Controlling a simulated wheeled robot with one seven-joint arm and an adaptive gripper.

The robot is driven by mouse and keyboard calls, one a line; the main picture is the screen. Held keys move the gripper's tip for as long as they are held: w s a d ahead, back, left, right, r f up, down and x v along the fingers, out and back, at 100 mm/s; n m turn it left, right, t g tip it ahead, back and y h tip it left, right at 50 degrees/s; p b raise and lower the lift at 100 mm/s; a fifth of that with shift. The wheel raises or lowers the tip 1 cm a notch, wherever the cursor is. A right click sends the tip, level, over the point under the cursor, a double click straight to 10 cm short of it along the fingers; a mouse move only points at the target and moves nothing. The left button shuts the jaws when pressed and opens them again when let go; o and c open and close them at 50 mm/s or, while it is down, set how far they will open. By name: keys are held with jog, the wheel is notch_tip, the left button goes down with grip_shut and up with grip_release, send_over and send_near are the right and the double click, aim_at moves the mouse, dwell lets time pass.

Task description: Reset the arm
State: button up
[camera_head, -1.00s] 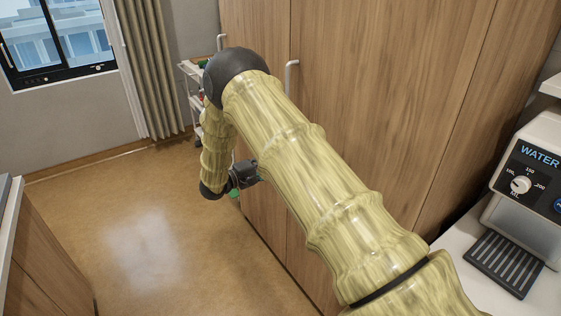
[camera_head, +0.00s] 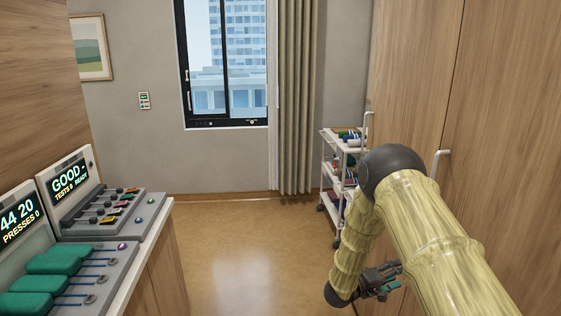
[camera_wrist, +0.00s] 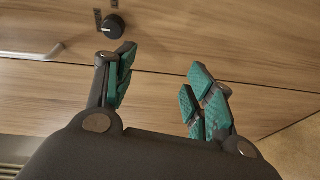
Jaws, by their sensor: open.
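My arm is folded at the right of the head view, beside the wooden cabinet (camera_head: 420,90). My gripper (camera_head: 392,279) hangs low at the end of the arm, partly hidden by my own arm links. In the wrist view, my gripper (camera_wrist: 158,88) shows its two green-padded fingers spread apart with nothing between them. Wooden panels with a dark knob (camera_wrist: 114,27) lie beyond the fingers.
A white trolley (camera_head: 328,183) with several items stands by the curtain (camera_head: 297,100). At left, a counter (camera_head: 155,232) carries panels with green pads and screens, one reading "GOOD" (camera_head: 68,183). The floor (camera_head: 245,250) in the middle is clear.

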jog(key=s+a+f+t+y, duration=0.1)
jog(key=s+a+f+y, duration=0.35)
jog(key=s+f, duration=0.55)
jog(key=s+a+f+y, duration=0.4)
jog(key=s+f+y, duration=0.2)
jog(key=s+f, duration=0.5)
jog(key=s+a+f+m+g+y, duration=0.1)
jog(key=s+a+g+y, duration=0.2)
jog(key=s, duration=1.1)
jog(key=s+a+m+g+y, duration=0.2)
jog(key=s+a, duration=0.3)
jog(key=s, duration=1)
jog(key=shift+s+a+f+g+y, duration=0.2)
jog(key=shift+f+g+y, duration=0.25)
jog(key=shift+g, duration=0.45)
jog(key=shift+c, duration=0.2)
